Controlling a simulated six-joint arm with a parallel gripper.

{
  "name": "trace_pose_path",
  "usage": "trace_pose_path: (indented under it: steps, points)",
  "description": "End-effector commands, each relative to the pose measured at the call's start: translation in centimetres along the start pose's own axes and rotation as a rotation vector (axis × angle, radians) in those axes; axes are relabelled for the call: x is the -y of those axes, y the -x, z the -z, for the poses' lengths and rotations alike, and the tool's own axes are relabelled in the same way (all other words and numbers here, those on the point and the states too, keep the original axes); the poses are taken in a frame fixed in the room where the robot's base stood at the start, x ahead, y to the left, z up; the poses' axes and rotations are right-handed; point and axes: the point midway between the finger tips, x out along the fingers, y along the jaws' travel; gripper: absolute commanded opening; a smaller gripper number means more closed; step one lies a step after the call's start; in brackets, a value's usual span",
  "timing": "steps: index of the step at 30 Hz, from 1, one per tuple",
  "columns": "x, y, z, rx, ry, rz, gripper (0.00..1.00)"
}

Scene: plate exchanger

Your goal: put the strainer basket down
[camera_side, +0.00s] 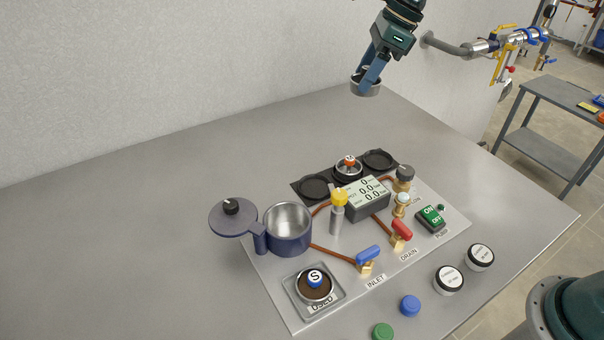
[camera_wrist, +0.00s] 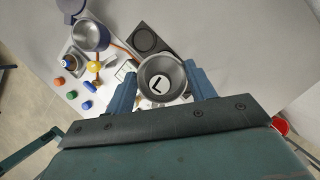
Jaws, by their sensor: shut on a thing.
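A grey strainer basket (camera_side: 367,90) is held high above the back of the table. In the wrist view the basket (camera_wrist: 162,74) sits between the two blue fingers, and a white disc marked L shows inside it. My gripper (camera_side: 368,80) is shut on this basket, well clear of the bench. A black three-place holder (camera_side: 332,198) lies below. Its left and right round places look empty, and its middle place holds a basket with an orange knob (camera_side: 349,160). A tray labelled USED (camera_side: 336,303) holds a basket with a blue knob marked S (camera_side: 315,277).
A dark blue strainer pot (camera_side: 290,243) stands open and looks empty, its lid (camera_side: 230,218) swung left. Valves, a yellow-topped fitting (camera_side: 339,200) and a display box (camera_side: 366,203) crowd the panel. Two white-topped jars (camera_side: 448,279) stand front right. The table's left and back are clear.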

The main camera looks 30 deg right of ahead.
Motion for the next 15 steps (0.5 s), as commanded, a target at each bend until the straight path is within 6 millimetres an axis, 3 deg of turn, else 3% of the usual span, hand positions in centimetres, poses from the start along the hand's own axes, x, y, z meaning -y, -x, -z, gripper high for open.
trace_pose_path:
  steps: [6, 15]
  points:
    - [-5.9, -0.6, -6.0, 0.003, 0.175, -0.08, 0.31]
    - [-14.8, -0.7, -12.0, -0.006, 0.41, -0.175, 0.31]
